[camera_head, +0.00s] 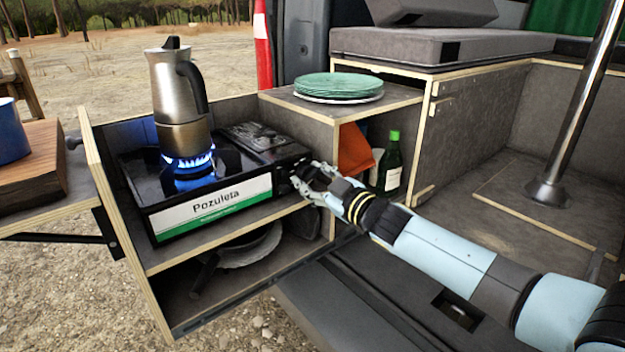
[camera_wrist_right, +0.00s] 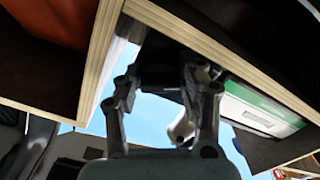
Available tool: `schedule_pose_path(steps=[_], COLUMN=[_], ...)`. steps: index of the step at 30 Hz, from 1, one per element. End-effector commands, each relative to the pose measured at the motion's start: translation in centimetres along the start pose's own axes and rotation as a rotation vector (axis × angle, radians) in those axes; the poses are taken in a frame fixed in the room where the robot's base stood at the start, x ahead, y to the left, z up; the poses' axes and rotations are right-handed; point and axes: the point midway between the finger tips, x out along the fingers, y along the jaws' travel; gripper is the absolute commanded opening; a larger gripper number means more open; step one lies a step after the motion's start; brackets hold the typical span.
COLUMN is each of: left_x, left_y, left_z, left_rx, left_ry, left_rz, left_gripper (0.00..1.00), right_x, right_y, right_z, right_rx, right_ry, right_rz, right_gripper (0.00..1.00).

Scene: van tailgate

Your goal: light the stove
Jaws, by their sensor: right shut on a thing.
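The black camping stove (camera_head: 222,203), with a white and green "Pozuleta" front, sits on the upper shelf of the pull-out unit. A blue flame (camera_head: 188,161) burns on its burner under a steel moka pot (camera_head: 180,90), which stands upright. My right gripper (camera_head: 305,183) is at the right end of the stove's front, shut on the stove knob, which its fingers mostly hide. In the right wrist view the gripper (camera_wrist_right: 160,95) shows close up, beside the green and white stove front (camera_wrist_right: 262,112). My left gripper is out of view.
Green plates (camera_head: 340,84) are stacked on the cabinet top right of the stove. A green bottle (camera_head: 390,162) and an orange item (camera_head: 355,150) stand in the compartment below. A pan (camera_head: 240,248) lies on the lower shelf. A blue mug (camera_head: 12,130) is at far left.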

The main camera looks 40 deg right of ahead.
Motion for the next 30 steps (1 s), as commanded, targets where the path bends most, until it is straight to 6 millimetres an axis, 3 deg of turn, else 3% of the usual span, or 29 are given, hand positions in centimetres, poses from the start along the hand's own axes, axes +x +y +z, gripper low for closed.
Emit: schedule_pose_path(steps=[17, 18, 21, 22, 30], left_x=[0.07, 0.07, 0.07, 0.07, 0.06], left_y=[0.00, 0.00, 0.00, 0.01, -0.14], left_z=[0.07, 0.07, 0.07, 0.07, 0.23], left_rx=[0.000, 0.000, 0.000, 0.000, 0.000], left_ry=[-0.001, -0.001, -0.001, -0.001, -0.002], left_rz=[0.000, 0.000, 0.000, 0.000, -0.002], left_gripper=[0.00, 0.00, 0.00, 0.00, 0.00], right_x=[-0.03, -0.03, -0.03, -0.03, -0.10], right_y=[-0.02, -0.02, -0.03, -0.02, -0.02], right_z=[0.06, 0.06, 0.05, 0.05, 0.04], right_rx=[-0.031, -0.031, -0.031, -0.031, -0.030], right_ry=[-0.001, -0.001, -0.001, -0.001, -0.001], right_rz=[0.000, 0.000, 0.000, 0.000, 0.000], right_gripper=[0.07, 0.43, 0.56, 0.60, 0.61])
